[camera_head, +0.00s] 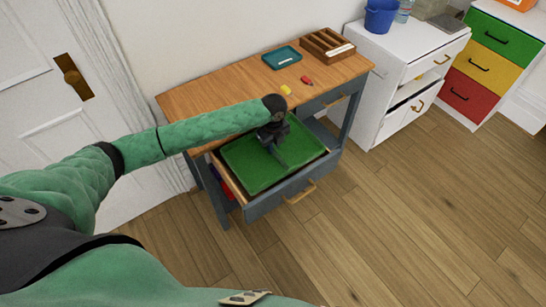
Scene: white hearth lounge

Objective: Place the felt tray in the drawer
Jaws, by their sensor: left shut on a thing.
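The felt tray (248,170) is a flat green rectangle with a dark rim. It lies within the outline of the open drawer (262,207) of the wooden-topped table; I cannot tell whether it rests on the drawer's bottom. The drawer is pulled out, with a grey-blue front and a wooden handle. My left gripper (276,155) is over the middle of the tray, pointing down, and is shut on the tray; the gripper and wrist hide part of it. My right gripper is not in view.
A closed drawer sits to the right. A white cabinet (385,70) stands right. The floor (390,220) in front is clear.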

